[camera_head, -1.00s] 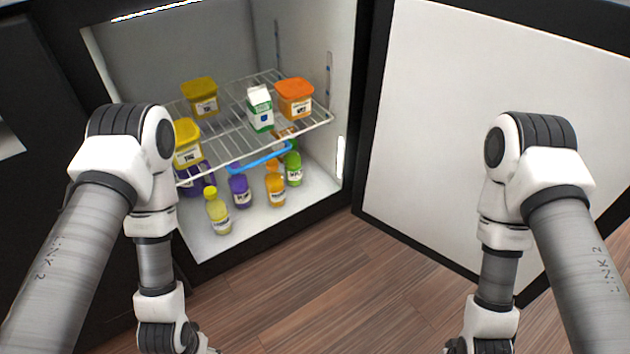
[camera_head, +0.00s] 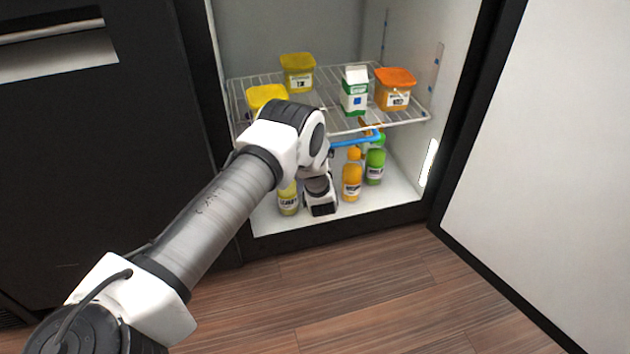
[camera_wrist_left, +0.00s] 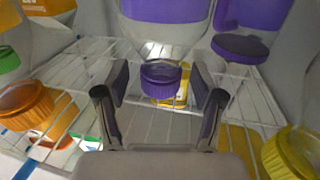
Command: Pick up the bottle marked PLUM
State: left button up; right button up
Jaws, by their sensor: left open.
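In the left wrist view, a bottle with a purple label (camera_wrist_left: 165,10) and a ribbed purple cap (camera_wrist_left: 160,79) is straight ahead. My left gripper (camera_wrist_left: 160,108) is open, one finger on each side of the cap; I cannot tell whether they touch it. A second purple bottle (camera_wrist_left: 252,12) with a purple lid is just to the right. No PLUM lettering is readable. In the head view, my left arm reaches into the fridge's lower level and hides the purple bottles and the left gripper. My right gripper is out of view.
A yellow bottle (camera_head: 288,200) stands left of my wrist, an orange bottle (camera_head: 352,184) and a green bottle (camera_head: 375,168) right of it. Above is a wire shelf (camera_head: 330,121) with tubs and a milk carton (camera_head: 354,92). The fridge door (camera_head: 545,150) is open.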

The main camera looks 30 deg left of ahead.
pick_arm(q)
jog(key=shift+w+a+r, duration=0.1)
jog(key=shift+w+a, duration=0.1)
grip_shut()
jog(key=shift+r, duration=0.15)
